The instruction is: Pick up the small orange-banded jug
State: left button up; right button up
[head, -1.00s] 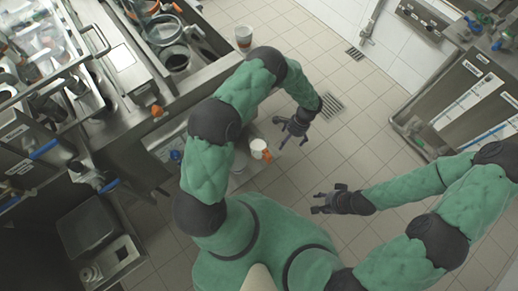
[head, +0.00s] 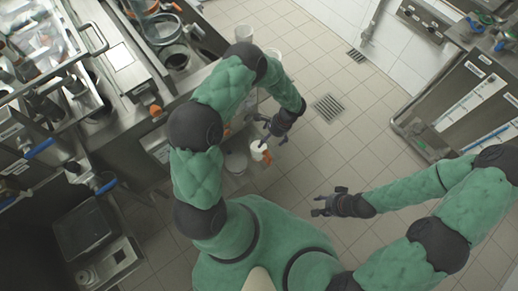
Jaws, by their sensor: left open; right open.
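A small white jug (head: 257,151) with an orange part on its lower right side stands on the low steel shelf at the middle of the head view. My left gripper (head: 264,138) is open, with its fingers just above the jug in the picture. I cannot tell whether they touch it or are beside it. My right gripper (head: 318,203) is open and empty over the floor, to the lower right of the jug.
A pale round container (head: 236,162) stands close left of the jug, and another orange item (head: 227,131) shows behind my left arm. Steel counters with pots fill the left. Tiled floor lies open between.

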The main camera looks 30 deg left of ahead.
aim_at(262, 153)
pick_arm(q)
jog(key=s+a, duration=0.2)
jog(key=shift+s+a+f+b, duration=0.3)
jog(key=shift+s+b, duration=0.05)
jog(key=shift+b, duration=0.05)
jog(key=shift+s+a+f+b, duration=0.15)
jog(key=shift+f+b, duration=0.15)
jog(key=shift+f, duration=0.3)
jog(key=shift+s+a+f, duration=0.1)
jog(key=shift+a+f, duration=0.05)
jog(key=shift+f, duration=0.4)
jog(key=shift+c, duration=0.3)
jog(key=c, duration=1.4)
